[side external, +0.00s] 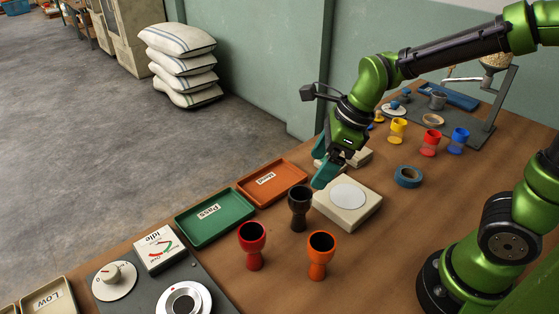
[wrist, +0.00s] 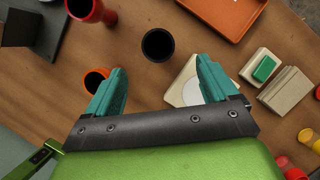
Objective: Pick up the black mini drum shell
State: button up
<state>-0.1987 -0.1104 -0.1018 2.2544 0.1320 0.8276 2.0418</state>
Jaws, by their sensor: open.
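The black mini drum shell (side external: 299,208) stands upright on the wooden table, goblet-shaped with a dark open top. In the wrist view the black shell (wrist: 159,45) shows from above as a dark round mouth, ahead of and between the lines of the two fingers. My gripper (side external: 322,172) has teal fingers, spread apart and empty, above the table and behind the shell in the side view. In the wrist view my gripper (wrist: 162,70) is tilted downward and does not touch the shell.
A red goblet (side external: 252,247) and an orange goblet (side external: 319,254) stand near the black one. A cream box with a white disc (side external: 348,196) sits close to its right. A green Pass tray (side external: 214,217) and an orange tray (side external: 272,181) lie beyond. Blue tape (side external: 408,177) lies right.

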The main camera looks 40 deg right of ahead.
aim_at(303, 193)
jog(key=x, duration=0.7)
jog(key=shift+x, duration=2.65)
jog(key=shift+s, duration=0.15)
jog(key=shift+c, duration=0.3)
jog(key=c, duration=1)
jog(key=shift+c, duration=0.2)
